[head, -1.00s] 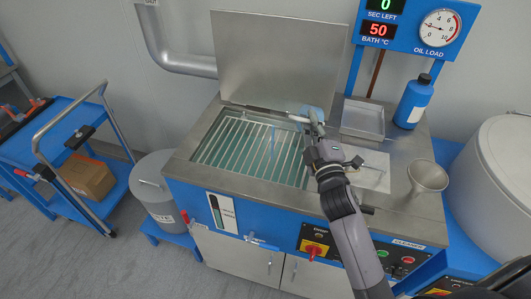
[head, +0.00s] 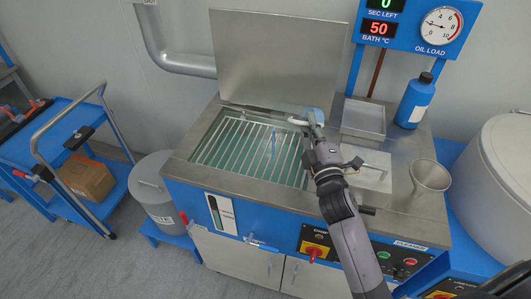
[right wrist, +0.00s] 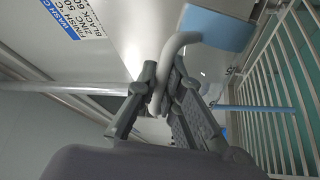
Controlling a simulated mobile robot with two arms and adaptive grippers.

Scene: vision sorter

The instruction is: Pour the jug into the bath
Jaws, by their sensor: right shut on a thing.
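My right gripper (head: 312,132) is over the right back part of the bath. It is shut on the pale curved handle (right wrist: 168,62) of the jug. The jug's light blue body (head: 315,113) shows only partly behind the gripper in the head view; a blue face of it shows in the right wrist view (right wrist: 216,28). Its tilt and contents are hard to tell. The bath (head: 210,150) is an open tank with greenish liquid and a wire rack. A thin blue upright streak (head: 273,143) shows over the rack, apart from the gripper. My left gripper is out of view.
The raised metal lid (head: 280,55) stands behind the bath. A metal tray (head: 363,120), a blue bottle (head: 414,100) and a funnel-like cup (head: 430,176) stand on the right. A grey bin (head: 158,195) and a blue trolley (head: 75,145) are on the left.

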